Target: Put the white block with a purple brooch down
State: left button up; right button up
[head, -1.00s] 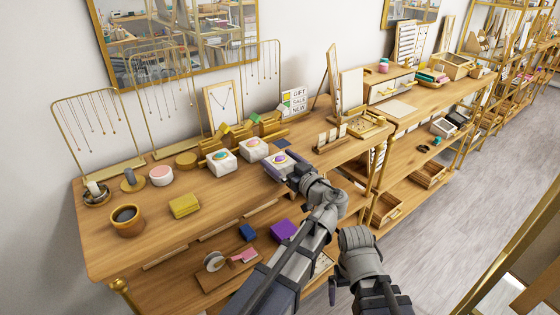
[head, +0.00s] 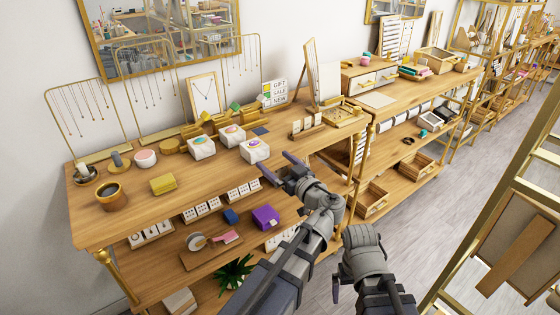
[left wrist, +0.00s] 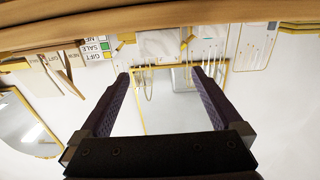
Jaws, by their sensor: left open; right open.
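The white block with a purple brooch (head: 255,151) sits on the wooden table top near its front edge, with the brooch on its upper face. Two similar white blocks stand just left of it, one with a pinkish brooch (head: 231,136) and one with an orange-toned top (head: 201,148). My left gripper (head: 281,167) is open and empty, just in front and to the right of the purple-brooch block, apart from it. In the left wrist view its open fingers (left wrist: 158,80) have nothing between them. My right gripper (head: 336,289) is low, away from the table, mostly hidden by its own arm.
A yellow block (head: 163,184) and a brown cup (head: 111,197) stand to the left on the table. Necklace stands and a small sign (head: 274,93) are behind. A lower shelf holds a purple box (head: 265,217). Bare table top lies between the yellow block and the white blocks.

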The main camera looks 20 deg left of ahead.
aim_at(248, 141)
pick_arm(q)
jog(key=x, duration=0.4)
jog(key=shift+w+f+b, duration=0.2)
jog(key=shift+f+b, duration=0.15)
jog(key=shift+f, duration=0.05)
jog(key=shift+x, duration=3.9)
jog(key=shift+s+a+r, duration=0.1)
jog(key=shift+s, duration=0.1)
grip_shut()
